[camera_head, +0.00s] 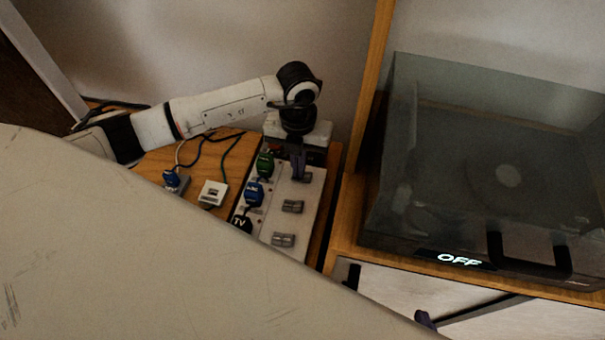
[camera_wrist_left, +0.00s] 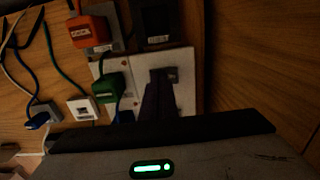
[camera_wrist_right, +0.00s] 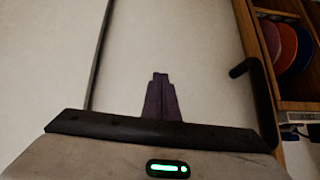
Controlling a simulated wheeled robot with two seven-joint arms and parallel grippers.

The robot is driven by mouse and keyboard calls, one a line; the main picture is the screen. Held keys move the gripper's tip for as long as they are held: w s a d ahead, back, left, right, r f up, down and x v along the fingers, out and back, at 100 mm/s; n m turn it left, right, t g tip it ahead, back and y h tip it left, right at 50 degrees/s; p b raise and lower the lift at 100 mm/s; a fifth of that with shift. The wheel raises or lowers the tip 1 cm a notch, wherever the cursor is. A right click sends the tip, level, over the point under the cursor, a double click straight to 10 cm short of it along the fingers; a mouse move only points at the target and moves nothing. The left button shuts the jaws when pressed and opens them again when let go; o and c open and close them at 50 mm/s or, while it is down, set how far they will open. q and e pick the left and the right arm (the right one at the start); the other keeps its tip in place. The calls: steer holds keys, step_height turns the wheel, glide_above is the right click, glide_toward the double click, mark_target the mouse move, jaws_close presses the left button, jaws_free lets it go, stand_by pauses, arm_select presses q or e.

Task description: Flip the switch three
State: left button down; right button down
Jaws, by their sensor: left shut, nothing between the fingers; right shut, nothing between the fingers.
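A pale power strip (camera_head: 270,225) lies on the wooden surface with grey rocker switches along its right side. The nearest switch (camera_head: 283,240) and the one beyond it (camera_head: 292,206) are clear of my grippers. My left gripper (camera_head: 300,176) points down, shut and empty, with its tips at a further switch (camera_head: 306,178). In the left wrist view the tips overlap that switch (camera_wrist_left: 171,74); I cannot tell whether they touch. Labelled plugs sit along the strip: green (camera_head: 264,164), blue (camera_head: 254,192) and black "TV" (camera_head: 241,222). My right gripper (camera_wrist_right: 160,78) is shut and empty before a pale panel.
A red plug (camera_wrist_left: 88,32) sits past the green one. A white plug block (camera_head: 213,194) and cables lie left of the strip. A covered turntable (camera_head: 490,170) with a display reading "OFF" (camera_head: 459,260) stands right, behind a wooden upright. A dark handle (camera_wrist_right: 260,95) is beside my right gripper.

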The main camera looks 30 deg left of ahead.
arm_select(q)
step_height(320, 180, up, 7)
steer(key=p, duration=0.5)
steer(key=shift+p, duration=0.3)
steer(key=shift+s+f, duration=0.1)
stand_by(0.5)
